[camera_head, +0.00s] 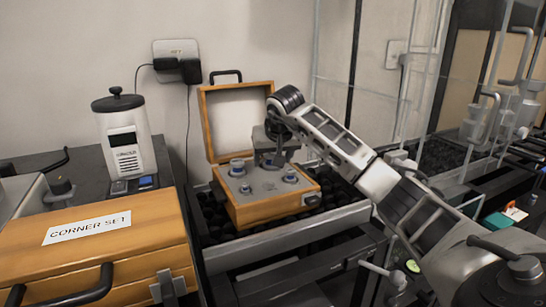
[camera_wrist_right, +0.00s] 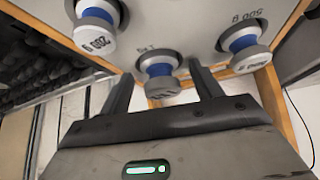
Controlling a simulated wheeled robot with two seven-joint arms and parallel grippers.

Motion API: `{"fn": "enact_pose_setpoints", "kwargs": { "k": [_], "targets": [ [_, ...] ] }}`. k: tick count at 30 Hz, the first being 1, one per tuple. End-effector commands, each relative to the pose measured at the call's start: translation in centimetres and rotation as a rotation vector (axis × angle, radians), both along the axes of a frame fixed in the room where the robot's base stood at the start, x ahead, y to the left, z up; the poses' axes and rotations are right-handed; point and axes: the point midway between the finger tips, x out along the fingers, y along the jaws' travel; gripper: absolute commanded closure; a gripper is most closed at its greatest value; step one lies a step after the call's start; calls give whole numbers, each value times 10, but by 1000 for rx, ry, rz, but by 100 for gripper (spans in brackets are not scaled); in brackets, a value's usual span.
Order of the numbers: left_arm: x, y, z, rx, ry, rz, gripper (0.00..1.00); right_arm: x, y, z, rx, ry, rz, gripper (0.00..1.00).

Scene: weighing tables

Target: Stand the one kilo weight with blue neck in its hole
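An open wooden weight case (camera_head: 262,212) holds several steel weights with blue necks on a grey plate (camera_head: 262,190). My right gripper (camera_head: 272,162) points down over the back of the plate. In the right wrist view its two fingers (camera_wrist_right: 162,88) are apart, and a blue-necked weight (camera_wrist_right: 158,68) shows between their tips with gaps on both sides. The plate mark beside that weight is only partly readable. A weight marked 200 g (camera_wrist_right: 97,28) is to its left; another (camera_wrist_right: 245,48), beside a 500 g plate mark, is to its right. My left gripper is out of view.
The case lid (camera_head: 238,125) stands open at the back. A closed wooden box marked CORNER SET (camera_head: 95,228) is at the left, with a white canister-like device (camera_head: 125,142) behind it. The case sits on a dark, bumpy tray bed with a metal rim (camera_head: 290,236).

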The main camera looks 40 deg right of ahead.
Motion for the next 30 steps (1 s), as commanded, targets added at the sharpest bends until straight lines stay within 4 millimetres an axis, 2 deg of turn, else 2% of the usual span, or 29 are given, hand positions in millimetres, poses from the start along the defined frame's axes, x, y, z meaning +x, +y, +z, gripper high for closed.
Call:
{"fn": "enact_pose_setpoints", "kwargs": {
  "k": [5, 9, 14, 19, 24, 30],
  "targets": [
    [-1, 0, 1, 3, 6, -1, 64, -5, 2, 11, -2, -2, -1, 36],
    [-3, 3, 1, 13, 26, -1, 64, -17, 8, 34, -4, -5, 0, 36],
    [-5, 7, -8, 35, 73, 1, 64, -33, 18, 64, -4, -5, 0, 36],
    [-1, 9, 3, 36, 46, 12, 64, -48, 26, 88, -2, -4, 0, 36],
    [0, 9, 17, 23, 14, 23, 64, -55, 30, 100, -1, 0, -1, 36],
    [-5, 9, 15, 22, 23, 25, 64, -57, 31, 101, 0, 0, -1, 36]
  ]
}}
